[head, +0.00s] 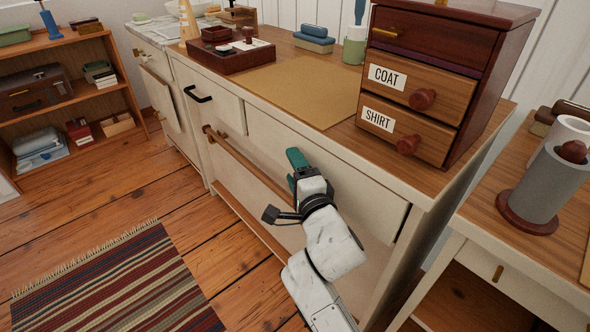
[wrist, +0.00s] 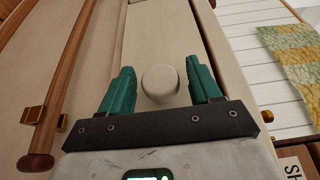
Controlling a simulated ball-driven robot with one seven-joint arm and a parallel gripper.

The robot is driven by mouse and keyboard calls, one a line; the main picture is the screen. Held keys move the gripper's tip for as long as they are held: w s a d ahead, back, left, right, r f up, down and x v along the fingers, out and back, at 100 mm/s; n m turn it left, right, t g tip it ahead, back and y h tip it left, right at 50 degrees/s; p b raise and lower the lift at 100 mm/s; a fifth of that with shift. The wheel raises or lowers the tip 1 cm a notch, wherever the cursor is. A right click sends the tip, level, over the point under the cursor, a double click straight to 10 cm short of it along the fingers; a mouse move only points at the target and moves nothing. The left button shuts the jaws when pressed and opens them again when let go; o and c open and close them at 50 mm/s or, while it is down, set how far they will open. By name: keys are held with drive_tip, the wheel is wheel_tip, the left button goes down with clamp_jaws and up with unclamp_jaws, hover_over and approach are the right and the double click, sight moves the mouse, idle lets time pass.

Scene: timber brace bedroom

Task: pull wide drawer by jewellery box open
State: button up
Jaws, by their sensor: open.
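The wide drawer (head: 365,192) is a cream front in the long dresser, just below the jewellery box (head: 465,75). The box is dark wood, with small drawers labelled COAT and SHIRT. The wide drawer looks shut. Its round cream knob (wrist: 160,82) shows in the wrist view, between my green fingers. In the head view the knob is hidden by my gripper (head: 297,160), which is at the drawer front. My gripper is open, with one finger on each side of the knob and a visible gap at both sides. It also shows in the wrist view (wrist: 160,68).
A wooden rail (head: 245,155) on brass brackets runs along the dresser front, left of my gripper. A narrower drawer with a black handle (head: 198,95) is farther left. A side table (head: 500,240) stands at right. Floor and a striped rug (head: 115,285) lie open at left.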

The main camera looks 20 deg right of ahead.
drive_tip(key=shift+w, duration=0.1)
drive_tip(key=shift+c, duration=0.4)
clamp_jaws()
